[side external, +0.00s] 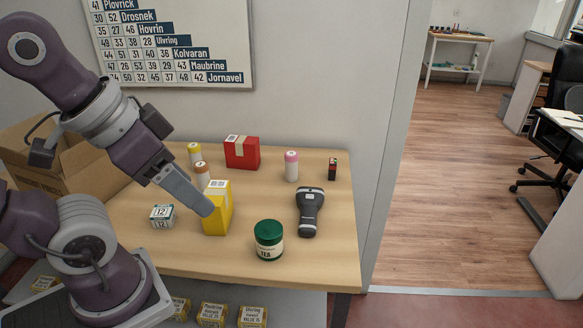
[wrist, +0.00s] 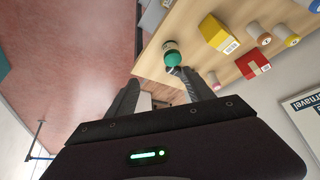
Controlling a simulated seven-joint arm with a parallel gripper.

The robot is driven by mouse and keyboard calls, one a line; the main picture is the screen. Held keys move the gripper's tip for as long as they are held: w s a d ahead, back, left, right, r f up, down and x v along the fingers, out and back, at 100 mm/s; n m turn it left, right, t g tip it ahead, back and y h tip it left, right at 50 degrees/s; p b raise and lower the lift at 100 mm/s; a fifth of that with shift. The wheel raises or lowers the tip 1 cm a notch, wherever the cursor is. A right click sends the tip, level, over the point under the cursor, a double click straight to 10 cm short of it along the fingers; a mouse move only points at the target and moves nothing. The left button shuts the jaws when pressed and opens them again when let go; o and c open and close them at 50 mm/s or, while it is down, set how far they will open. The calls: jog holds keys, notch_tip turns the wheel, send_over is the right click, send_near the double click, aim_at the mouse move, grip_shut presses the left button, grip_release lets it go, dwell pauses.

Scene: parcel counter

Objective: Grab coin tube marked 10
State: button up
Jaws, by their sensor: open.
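Three coin tubes stand on the counter in the side view: one with a yellow cap (side external: 194,153), one with an orange-brown cap (side external: 202,176) and one with a pink cap (side external: 291,166). Their markings are too small to read. In the wrist view, the orange-capped tube (wrist: 258,34) and the yellow-capped tube (wrist: 290,40) lie toward the upper right. My gripper (side external: 207,209) appears in front of the yellow box in the side view, apart from the tubes. In the wrist view my gripper (wrist: 162,78) has its fingers spread and nothing visible between them.
A yellow box (side external: 218,212) stands near the orange-capped tube. A red parcel (side external: 242,153), a green tea jar (side external: 269,240), a scanner (side external: 309,212), a small box marked 12 (side external: 162,216) and a small dark-red item (side external: 332,168) share the counter (side external: 335,250). An open carton (side external: 62,150) is left.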

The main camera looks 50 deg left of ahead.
jog(key=t, duration=0.8)
send_over(286, 158)
notch_tip(286, 158, down, 13)
notch_tip(286, 158, down, 7)
jog(key=shift+r, duration=0.15)
jog(key=x, duration=0.5)
grip_shut()
